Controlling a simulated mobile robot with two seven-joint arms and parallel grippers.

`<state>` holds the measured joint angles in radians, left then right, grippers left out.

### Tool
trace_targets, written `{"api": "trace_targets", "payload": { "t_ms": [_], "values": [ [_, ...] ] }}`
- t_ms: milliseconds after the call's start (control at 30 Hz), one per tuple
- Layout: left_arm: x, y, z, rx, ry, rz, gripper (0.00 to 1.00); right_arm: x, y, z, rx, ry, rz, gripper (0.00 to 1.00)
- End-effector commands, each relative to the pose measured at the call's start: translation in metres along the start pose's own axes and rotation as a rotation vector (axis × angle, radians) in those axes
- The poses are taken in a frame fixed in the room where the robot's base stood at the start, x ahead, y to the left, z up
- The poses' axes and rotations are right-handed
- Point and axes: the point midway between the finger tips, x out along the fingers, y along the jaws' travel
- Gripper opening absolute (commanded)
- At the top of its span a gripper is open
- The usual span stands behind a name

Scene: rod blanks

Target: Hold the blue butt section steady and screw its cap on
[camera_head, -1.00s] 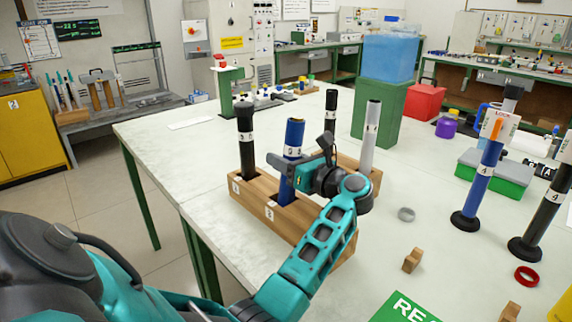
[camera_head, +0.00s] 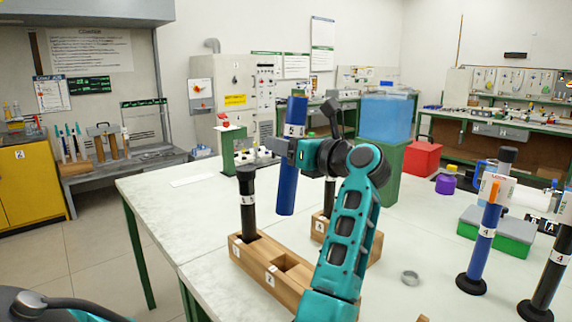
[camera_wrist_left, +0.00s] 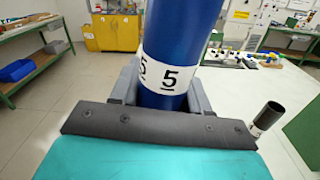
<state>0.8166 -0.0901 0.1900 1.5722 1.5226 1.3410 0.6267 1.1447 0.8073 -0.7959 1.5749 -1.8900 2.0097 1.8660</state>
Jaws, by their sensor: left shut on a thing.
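The blue butt section (camera_head: 287,187) is a blue tube with a white band marked 5. My left gripper (camera_head: 290,150) is shut on it and holds it upright in the air above the wooden rack (camera_head: 262,262). In the left wrist view the blue tube (camera_wrist_left: 182,35) stands between the fingers (camera_wrist_left: 165,92), just at the 5 label. A slot in the rack below it is empty. My right gripper is not in view.
A black rod (camera_head: 247,205) stands in the rack's left slot. At right, a blue rod (camera_head: 483,240) and a black rod (camera_head: 548,265) stand on round bases, near a green-and-grey box (camera_head: 497,232). The table's left part (camera_head: 185,215) is clear.

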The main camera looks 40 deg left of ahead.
Motion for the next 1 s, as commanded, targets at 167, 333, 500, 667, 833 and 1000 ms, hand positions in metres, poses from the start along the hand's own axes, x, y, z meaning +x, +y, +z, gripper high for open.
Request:
{"api": "trace_targets", "payload": {
  "t_ms": [167, 333, 500, 667, 833, 1000],
  "values": [
    [-0.0003, 0.0015, 0.0104, -0.002, -0.001, 0.0, 0.14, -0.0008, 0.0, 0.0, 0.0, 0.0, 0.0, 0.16],
    [-0.0003, 0.0017, 0.0116, -0.001, -0.002, 0.0, 0.14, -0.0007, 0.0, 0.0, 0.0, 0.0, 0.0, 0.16],
    [-0.0003, 0.0016, 0.0115, -0.001, -0.002, 0.0, 0.14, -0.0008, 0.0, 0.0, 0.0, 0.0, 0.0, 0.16],
    [-0.0003, 0.0016, 0.0114, -0.001, -0.002, 0.0, 0.33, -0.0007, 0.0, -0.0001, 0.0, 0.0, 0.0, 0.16],
    [-0.0003, 0.0016, 0.0113, -0.001, -0.002, 0.0, 0.17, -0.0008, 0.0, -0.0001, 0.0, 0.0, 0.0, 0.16],
    [-0.0002, 0.0016, 0.0112, -0.001, -0.002, 0.0, 0.01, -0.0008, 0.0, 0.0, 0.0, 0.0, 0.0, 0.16]
  ]
}}
